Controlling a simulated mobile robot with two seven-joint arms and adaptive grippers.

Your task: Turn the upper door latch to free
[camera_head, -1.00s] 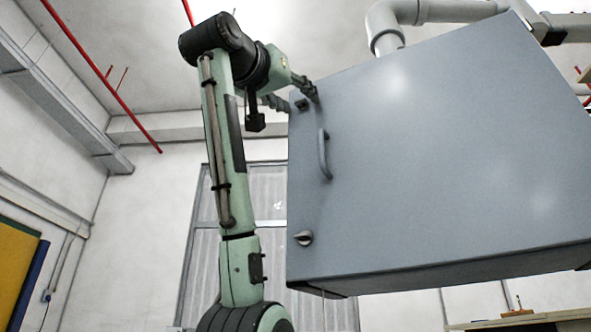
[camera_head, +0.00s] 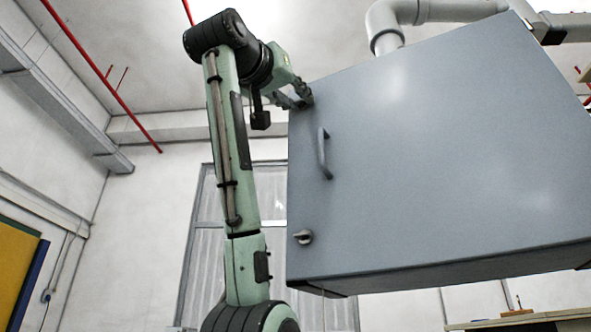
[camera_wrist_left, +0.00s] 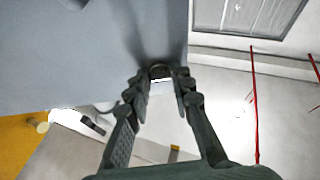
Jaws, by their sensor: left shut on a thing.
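The grey cabinet door (camera_head: 440,165) fills the right of the head view. Its upper latch is hidden by the fingers there; in the left wrist view the dark latch (camera_wrist_left: 160,71) shows between the fingertips at the door's edge. My left gripper (camera_head: 301,97) is at the door's upper left corner, shut on the upper latch; it also shows in the left wrist view (camera_wrist_left: 160,77). I cannot tell the latch's exact angle. My right gripper is not in view.
A bar handle (camera_head: 324,153) stands out from the door below my left gripper. A lower latch (camera_head: 303,237) sits near the bottom left corner. A grey pipe (camera_head: 385,30) runs above the cabinet. The space left of my arm is clear.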

